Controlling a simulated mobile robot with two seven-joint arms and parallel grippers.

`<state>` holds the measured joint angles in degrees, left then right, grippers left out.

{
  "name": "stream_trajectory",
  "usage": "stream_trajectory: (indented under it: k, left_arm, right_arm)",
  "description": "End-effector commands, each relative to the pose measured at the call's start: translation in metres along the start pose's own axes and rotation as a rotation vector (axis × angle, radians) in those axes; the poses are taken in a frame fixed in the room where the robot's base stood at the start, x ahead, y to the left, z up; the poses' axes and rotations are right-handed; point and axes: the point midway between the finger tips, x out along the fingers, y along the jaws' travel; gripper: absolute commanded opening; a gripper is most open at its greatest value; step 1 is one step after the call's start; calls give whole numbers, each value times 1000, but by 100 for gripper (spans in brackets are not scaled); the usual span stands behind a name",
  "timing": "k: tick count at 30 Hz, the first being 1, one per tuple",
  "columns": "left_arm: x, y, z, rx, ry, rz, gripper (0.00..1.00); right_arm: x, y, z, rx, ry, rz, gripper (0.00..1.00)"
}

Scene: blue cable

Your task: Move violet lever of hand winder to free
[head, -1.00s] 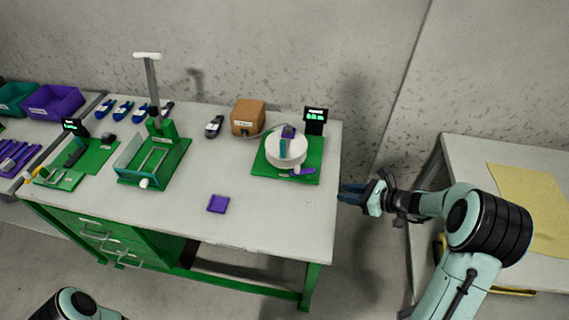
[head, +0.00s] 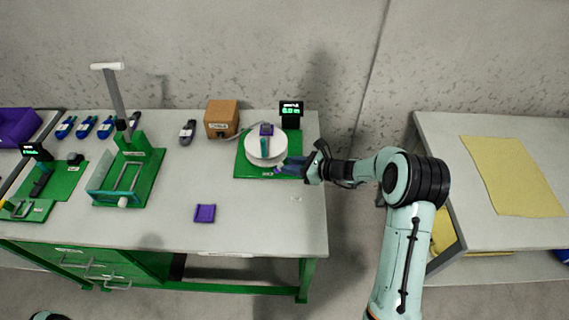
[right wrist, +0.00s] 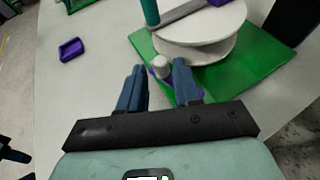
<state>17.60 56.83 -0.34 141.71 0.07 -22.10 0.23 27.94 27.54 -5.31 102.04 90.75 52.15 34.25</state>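The hand winder stands at the right end of the green-framed table, with a white drum (head: 266,147) on a green base (head: 243,168). Its violet lever (head: 279,169) is at the base's front right, partly hidden by my right gripper (head: 287,167).
A small violet tray (head: 204,213) lies on the table in front. A cardboard box (head: 221,118) and a display (head: 291,112) stand behind the winder. A green press fixture (head: 128,178) stands to the left.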

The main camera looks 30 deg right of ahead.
Motion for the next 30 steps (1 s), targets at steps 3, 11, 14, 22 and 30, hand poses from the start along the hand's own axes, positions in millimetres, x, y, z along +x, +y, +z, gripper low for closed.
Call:
stream_trajectory:
  k: [3,11,14,22,30]
  left_arm:
    - [-2,1,-1,0,1,0,43]
    - [-3,1,-1,0,2,1,43]
    - [-3,1,-1,0,2,1,43]
    - [-3,1,-1,0,2,1,43]
    - [-3,1,-1,0,2,0,43]
  right_arm:
    - [17,0,0,-1,0,2,33]
    - [30,0,0,-1,0,-1,33]
    - [31,0,0,-1,0,-1,33]
    - [30,0,0,-1,0,0,0]
    - [26,-1,-2,-2,1,3,0]
